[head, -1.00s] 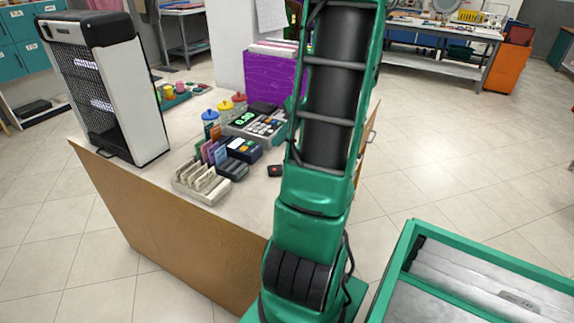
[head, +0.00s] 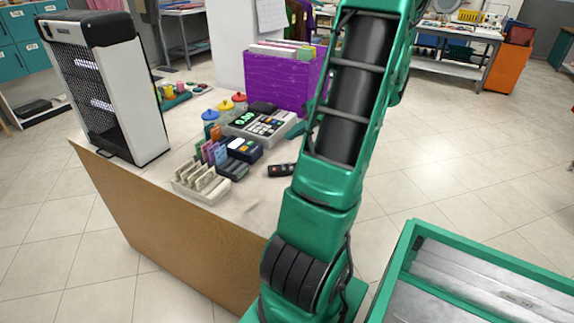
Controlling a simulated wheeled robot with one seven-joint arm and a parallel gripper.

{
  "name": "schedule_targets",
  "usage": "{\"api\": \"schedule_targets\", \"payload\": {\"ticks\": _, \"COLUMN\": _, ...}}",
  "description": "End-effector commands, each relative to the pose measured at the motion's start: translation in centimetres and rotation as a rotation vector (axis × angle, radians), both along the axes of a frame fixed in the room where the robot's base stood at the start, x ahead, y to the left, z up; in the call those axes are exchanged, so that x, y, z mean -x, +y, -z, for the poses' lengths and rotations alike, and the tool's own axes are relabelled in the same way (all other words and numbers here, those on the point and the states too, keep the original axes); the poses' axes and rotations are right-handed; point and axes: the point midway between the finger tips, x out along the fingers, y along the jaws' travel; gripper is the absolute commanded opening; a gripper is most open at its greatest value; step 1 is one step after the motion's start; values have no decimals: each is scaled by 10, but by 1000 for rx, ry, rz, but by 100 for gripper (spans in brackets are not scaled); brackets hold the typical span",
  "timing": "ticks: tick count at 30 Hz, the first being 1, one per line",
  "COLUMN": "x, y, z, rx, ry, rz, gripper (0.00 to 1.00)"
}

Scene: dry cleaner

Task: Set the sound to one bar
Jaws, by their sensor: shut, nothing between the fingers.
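My gripper is out of view; my green arm rises through the middle and leaves the frame at the top. A small dark handheld device (head: 281,170) with a red spot lies on the counter just left of my arm. A dark payment terminal (head: 244,150) with a pale screen stands left of it. I cannot tell which device has the sound control, and no sound bars are readable.
The wooden counter (head: 180,236) holds a card rack (head: 203,184), a tall white and black heater-like unit (head: 150,100) and a purple file box (head: 283,82). A green-framed cart (head: 470,254) stands at the lower right. Tiled floor lies open at right.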

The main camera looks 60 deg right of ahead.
Motion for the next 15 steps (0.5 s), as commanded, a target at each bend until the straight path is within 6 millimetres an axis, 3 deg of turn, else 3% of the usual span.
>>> {"api": "schedule_targets", "payload": {"ticks": 15, "x": 0, "y": 1, "z": 63, "rx": -4, "ry": -1, "rz": 0, "gripper": 0}}
